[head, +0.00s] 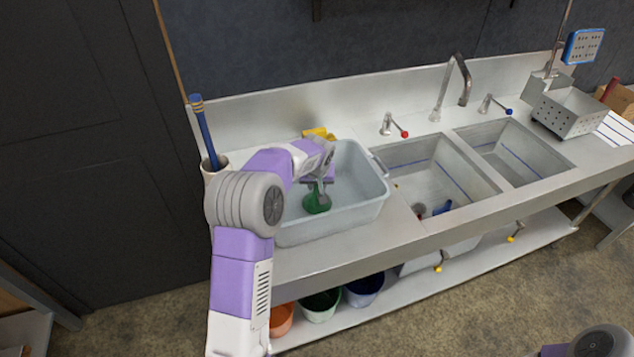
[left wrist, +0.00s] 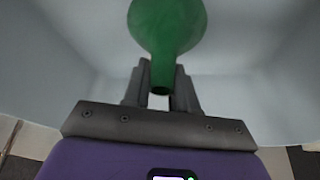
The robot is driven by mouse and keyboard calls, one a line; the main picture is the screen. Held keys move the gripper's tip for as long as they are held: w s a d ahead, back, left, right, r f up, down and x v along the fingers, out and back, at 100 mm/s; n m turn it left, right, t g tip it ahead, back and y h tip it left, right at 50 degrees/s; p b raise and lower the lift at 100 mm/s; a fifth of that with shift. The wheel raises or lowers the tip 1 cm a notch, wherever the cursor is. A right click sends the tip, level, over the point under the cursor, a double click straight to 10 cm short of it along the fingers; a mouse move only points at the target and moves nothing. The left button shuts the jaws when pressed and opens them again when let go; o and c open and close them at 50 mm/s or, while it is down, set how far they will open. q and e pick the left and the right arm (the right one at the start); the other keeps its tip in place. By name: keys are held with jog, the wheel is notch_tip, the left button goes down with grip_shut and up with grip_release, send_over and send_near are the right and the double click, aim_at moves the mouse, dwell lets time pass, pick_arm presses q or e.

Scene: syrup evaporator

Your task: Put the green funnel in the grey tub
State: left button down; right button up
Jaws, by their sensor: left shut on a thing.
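The grey tub (head: 362,200) stands on the counter at the left end of the sink unit. The green funnel (head: 317,203) is inside the tub's outline, low between its walls; I cannot tell whether it touches the floor. My left gripper (head: 321,190) reaches into the tub from the left and is shut on the funnel's narrow spout. In the left wrist view the funnel (left wrist: 166,30) points its wide end away from my fingers (left wrist: 161,90), with pale tub walls around it. Of my right arm only a piece shows at the bottom right corner; its gripper is out of view.
Right of the tub are two sink basins (head: 440,172) with a tall faucet (head: 458,75). A holder with a blue brush (head: 207,135) stands left of the tub, and a yellow thing (head: 318,133) behind it. A perforated metal box (head: 570,112) is far right. Buckets (head: 321,305) stand on the lower shelf.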

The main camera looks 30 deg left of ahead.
pick_arm(q)
jog(key=shift+f, duration=0.45)
dwell(0.4)
jog(key=shift+c, duration=1.7)
grip_release()
notch_tip(320, 180, up, 13)
jog(key=p, duration=0.9)
